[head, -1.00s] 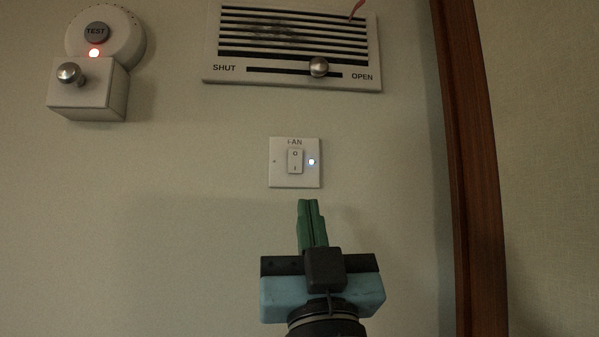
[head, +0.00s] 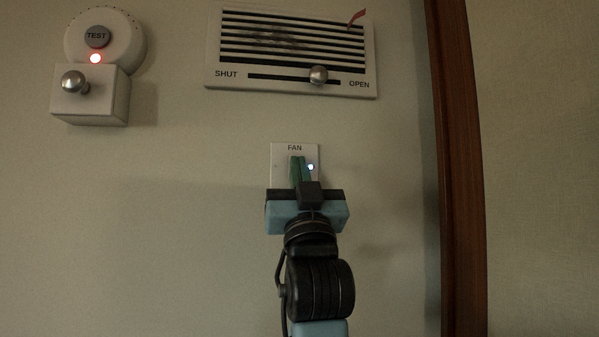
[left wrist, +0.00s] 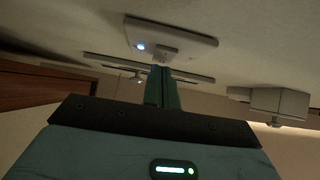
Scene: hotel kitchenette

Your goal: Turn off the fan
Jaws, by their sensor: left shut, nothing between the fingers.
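The white fan switch plate (head: 281,151), labelled FAN, is on the wall in the middle of the head view. Its small indicator light (head: 310,167) glows bluish white. My left gripper (head: 296,160) is shut and empty, its green fingertips in front of the rocker and hiding it. In the left wrist view the plate (left wrist: 190,38) is at the top with its light lit. The fingertips (left wrist: 162,70) are just below the rocker (left wrist: 165,52); I cannot tell whether they touch it. My right gripper is in neither view.
Above is a vent (head: 290,48) with a slider knob (head: 318,75) towards OPEN and a red streamer (head: 357,16) at its top right. A round TEST unit (head: 105,30) with a lit red lamp and a knobbed box (head: 90,95) is upper left. A wooden post (head: 458,170) stands right.

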